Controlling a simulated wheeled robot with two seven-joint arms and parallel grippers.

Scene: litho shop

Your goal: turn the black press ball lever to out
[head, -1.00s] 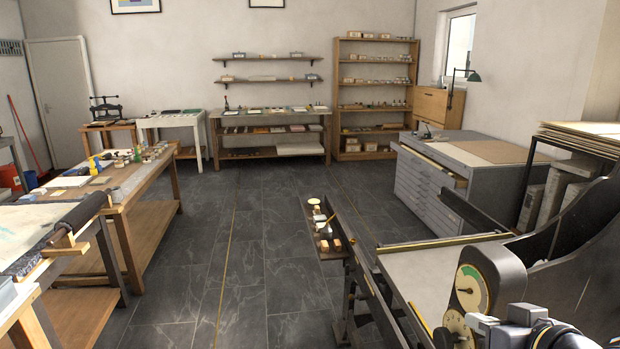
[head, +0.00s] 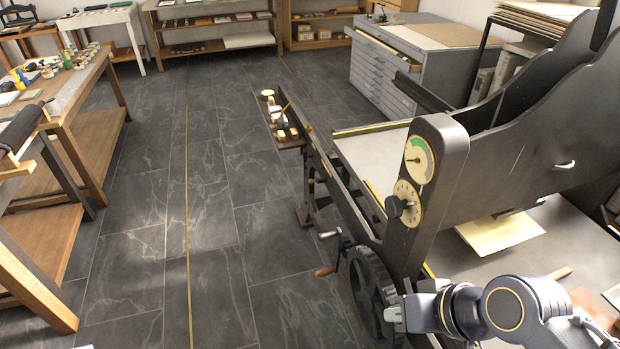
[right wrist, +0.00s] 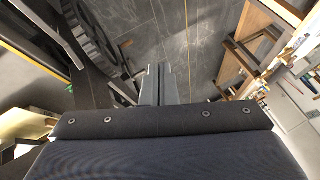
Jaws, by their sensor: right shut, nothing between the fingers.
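The black press (head: 437,215) stands at the right in the head view, with a toothed wheel (head: 372,290) on its near left side. A dark round knob (head: 393,207) sticks out at the lower dial (head: 408,204). A short metal handle (head: 330,234) and a wooden-ended crank (head: 324,271) show left of the wheel. I cannot tell which of these, if any, is the ball lever. My right gripper (head: 393,314) is in front of the wheel's lower right part, seemingly apart from it. In the right wrist view its fingers (right wrist: 157,84) are together and empty. My left gripper is out of view.
The press bed (head: 375,160) and a tray of small items (head: 285,139) reach away from me. A yellowish sheet (head: 500,234) lies under the press frame. A grey flat-file cabinet (head: 385,75) stands behind. Dark floor (head: 215,220) is clear left of the press.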

